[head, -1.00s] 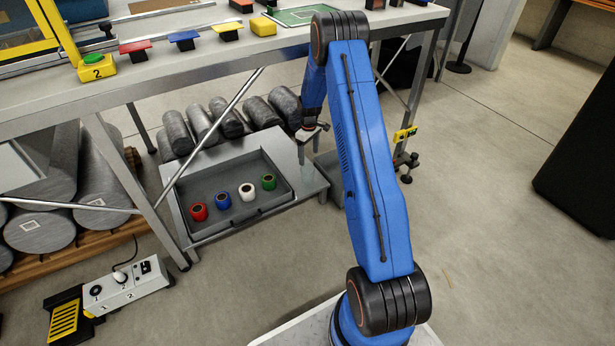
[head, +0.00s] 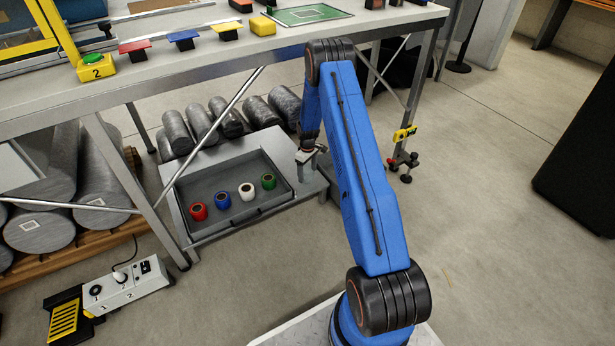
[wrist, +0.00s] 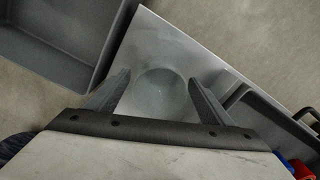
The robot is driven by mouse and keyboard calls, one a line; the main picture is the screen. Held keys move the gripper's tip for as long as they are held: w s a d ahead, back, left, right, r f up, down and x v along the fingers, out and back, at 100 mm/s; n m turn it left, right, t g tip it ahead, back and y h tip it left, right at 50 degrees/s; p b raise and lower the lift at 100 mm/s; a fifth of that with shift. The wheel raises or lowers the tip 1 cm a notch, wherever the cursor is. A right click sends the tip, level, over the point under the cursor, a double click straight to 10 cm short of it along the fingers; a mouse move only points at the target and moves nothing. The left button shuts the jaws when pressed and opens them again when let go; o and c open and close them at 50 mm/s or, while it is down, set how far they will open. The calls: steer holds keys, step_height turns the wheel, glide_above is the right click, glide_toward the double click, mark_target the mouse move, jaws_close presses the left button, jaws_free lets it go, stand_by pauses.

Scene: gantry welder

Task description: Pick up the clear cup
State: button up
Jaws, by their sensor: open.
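The clear cup (wrist: 160,92) shows in the wrist view as a faint, see-through round shape on a light metal surface. It lies between the two fingers of my gripper (wrist: 159,82), which is open, with a finger on either side of it. I cannot tell whether either finger touches it. In the head view my gripper (head: 312,158) hangs low over the metal shelf (head: 312,186), just right of the grey tray. I cannot make out the cup in that view.
The grey tray (head: 215,181) holds a red cup (head: 199,211), a blue one (head: 222,200), a white one (head: 247,191) and a green one (head: 268,181). A dark grey bin (wrist: 45,48) is beside the shelf. The workbench (head: 200,62) and its diagonal brace stand close by.

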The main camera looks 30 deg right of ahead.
step_height(320, 180, down, 2)
steer(key=shift+f, duration=0.15)
steer(key=shift+c, duration=0.4)
steer(key=c, duration=1)
steer(key=shift+c, duration=0.2)
